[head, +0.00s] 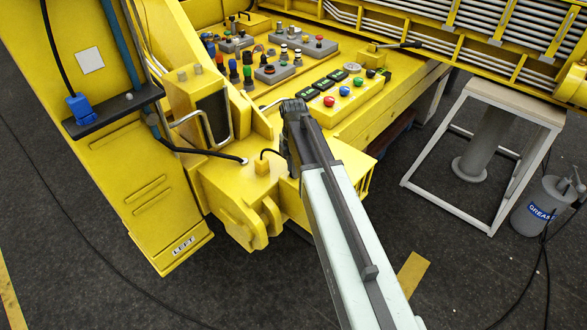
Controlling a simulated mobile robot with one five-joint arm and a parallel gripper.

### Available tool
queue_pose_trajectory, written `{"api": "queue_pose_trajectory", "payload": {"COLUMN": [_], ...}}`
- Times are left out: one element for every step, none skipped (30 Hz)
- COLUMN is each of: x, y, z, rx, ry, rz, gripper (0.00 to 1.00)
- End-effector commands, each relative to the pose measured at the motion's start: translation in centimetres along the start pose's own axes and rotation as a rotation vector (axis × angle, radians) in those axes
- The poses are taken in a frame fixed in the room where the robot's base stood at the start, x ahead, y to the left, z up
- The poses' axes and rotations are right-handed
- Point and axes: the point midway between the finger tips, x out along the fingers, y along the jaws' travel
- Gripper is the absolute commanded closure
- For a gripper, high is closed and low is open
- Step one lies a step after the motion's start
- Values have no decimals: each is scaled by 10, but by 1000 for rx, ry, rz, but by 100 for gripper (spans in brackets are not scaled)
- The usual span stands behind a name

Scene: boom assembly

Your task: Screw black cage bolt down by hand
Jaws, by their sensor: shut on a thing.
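My gripper (290,110) is at the far end of my pale arm, over the near left corner of the yellow button panel (375,97). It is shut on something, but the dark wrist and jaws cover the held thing. I cannot pick out the black cage bolt for certain; the jaws may hide it. A yellow block (195,92) with a black face and a bent metal handle (203,122) stands left of the gripper, apart from it.
Colored knobs on grey blocks (278,72) fill the panel behind the gripper. A yellow boom (130,190) rises at the left. A yellow lug (238,218) juts out below. A white-framed stand (505,98) and a grease can (543,205) are at the right.

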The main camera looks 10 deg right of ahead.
Motion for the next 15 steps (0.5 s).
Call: {"api": "queue_pose_trajectory", "payload": {"x": [0,0,0,0,0,0,0,0,0,0,0,0,0,0,0], "y": [1,1,1,1,1,1,2,2,2,2,2,2,2,3,3], "z": [1,1,1,1,1,1,1,1,1,1,1,1,1,1,1], "rx": [35,60,95,122,150,188,217,245,284,312,341,379,408,436,474], "ry": [-2,-2,-2,-2,-3,-2,-2,-2,-2,-2,-2,-2,-2,-2,-2], "rz": [1,1,1,1,1,1,1,1,1,2,2,2,2,2,2], "gripper": [100,100,100,100,100,100,100,100,100,100,100,100,100,100,100]}}
